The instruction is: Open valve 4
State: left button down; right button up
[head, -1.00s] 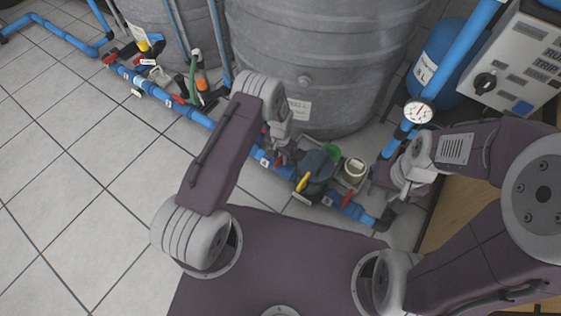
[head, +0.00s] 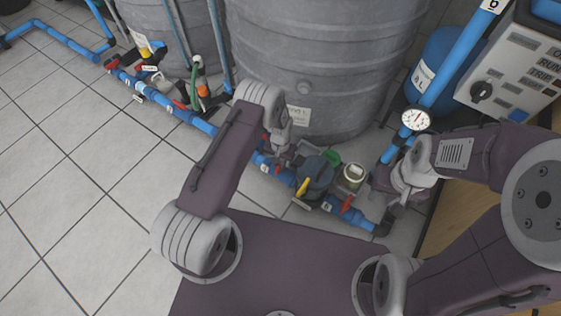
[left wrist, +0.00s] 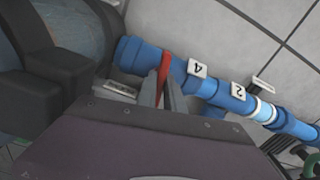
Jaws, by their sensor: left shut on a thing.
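Valve 4 sits on the blue pipe (left wrist: 225,93), beside a white tag marked 4 (left wrist: 198,69). Its red lever handle (left wrist: 164,66) stands across the pipe in the left wrist view. My left gripper (left wrist: 160,88) is shut on this red handle, its grey fingers on either side. In the head view my left gripper (head: 281,155) is low over the pipe in front of the big grey tank, and its fingertips are partly hidden. My right gripper (head: 392,187) is over the pipe's right end near the gauge; its fingers are not clear.
A dark pump with a yellow handle (head: 302,187) stands right of my left gripper. The grey tank (head: 320,65) rises behind. A pressure gauge (head: 416,119) and control box (head: 515,75) are at the right. Tiled floor (head: 90,190) is clear at the left.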

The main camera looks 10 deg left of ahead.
pick_arm(q)
jog(key=n+p, duration=0.1)
jog(key=n, duration=0.2)
jog(key=shift+r+n, duration=0.1)
jog(key=shift+n, duration=0.2)
jog(key=n+p, duration=0.1)
jog(key=n, duration=0.2)
jog(key=shift+n, duration=0.3)
jog(key=n+p, duration=0.1)
jog(key=n, duration=0.3)
jog(key=shift+n, duration=0.3)
jog(key=shift+n+p, duration=0.45)
jog(key=shift+n, duration=1.45)
jog(key=c, duration=1.5)
grip_release()
jog(key=shift+o, duration=0.2)
